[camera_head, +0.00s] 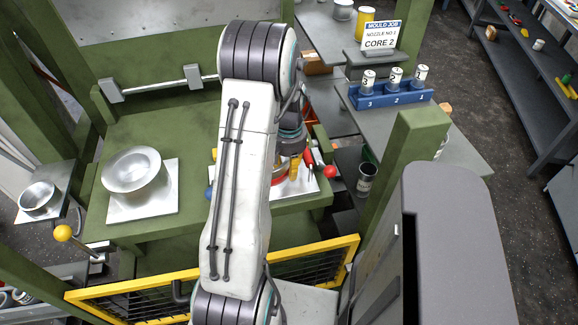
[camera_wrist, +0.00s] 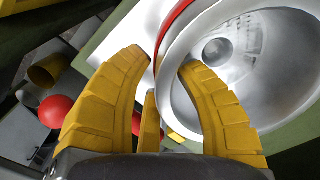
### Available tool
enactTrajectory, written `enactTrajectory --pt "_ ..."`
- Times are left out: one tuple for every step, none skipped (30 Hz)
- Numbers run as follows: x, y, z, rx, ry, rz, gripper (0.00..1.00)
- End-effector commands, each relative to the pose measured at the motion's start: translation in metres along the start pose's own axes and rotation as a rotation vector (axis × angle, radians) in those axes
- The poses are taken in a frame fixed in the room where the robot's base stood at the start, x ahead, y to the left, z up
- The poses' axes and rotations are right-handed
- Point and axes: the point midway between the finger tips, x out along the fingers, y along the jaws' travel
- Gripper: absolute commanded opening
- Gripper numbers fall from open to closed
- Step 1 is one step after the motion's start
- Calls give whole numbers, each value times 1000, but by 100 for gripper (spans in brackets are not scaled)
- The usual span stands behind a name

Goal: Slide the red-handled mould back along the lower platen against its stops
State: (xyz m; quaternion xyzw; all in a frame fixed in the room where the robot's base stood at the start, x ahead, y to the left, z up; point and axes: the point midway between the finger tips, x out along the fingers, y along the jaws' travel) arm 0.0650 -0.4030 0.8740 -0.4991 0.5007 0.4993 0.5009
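The red-handled mould is mostly hidden behind my arm in the head view. Its red handle (camera_head: 309,157) and pale base plate (camera_head: 306,187) show at the right of the green lower platen (camera_head: 185,218). In the wrist view the mould is a silver bowl (camera_wrist: 255,75) with a red band. My gripper (camera_wrist: 163,62) has yellow fingers on either side of the bowl's rim, one inside and one outside. I cannot tell whether they press on it. A bar with two pale blocks (camera_head: 150,90) runs along the platen's back; contact between mould and stops is hidden.
A second silver mould (camera_head: 131,170) on a square plate stands on the platen's left. A yellow mesh guard (camera_head: 310,258) crosses the front. A green post (camera_head: 405,165) stands at the right, near a bench with a blue can rack (camera_head: 390,97).

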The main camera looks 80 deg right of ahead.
Motion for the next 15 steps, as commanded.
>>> enactTrajectory --pt "0 0 0 0 0 0 25" --pt "0 0 0 0 0 0 22" --pt "0 0 0 0 0 0 19" --pt "0 0 0 0 0 0 16" --pt "0 0 0 0 1 0 13" --pt "0 0 0 0 1 0 10" --pt "0 0 0 0 1 0 7" --pt "0 0 0 0 1 0 4" --pt "0 0 0 0 1 0 1" --pt "0 0 0 0 1 0 0" --pt "0 0 0 0 1 0 0" --pt "0 0 0 0 1 0 0" --pt "0 0 0 0 1 0 0" --pt "0 0 0 0 1 0 0" --pt "0 0 0 0 1 0 0"
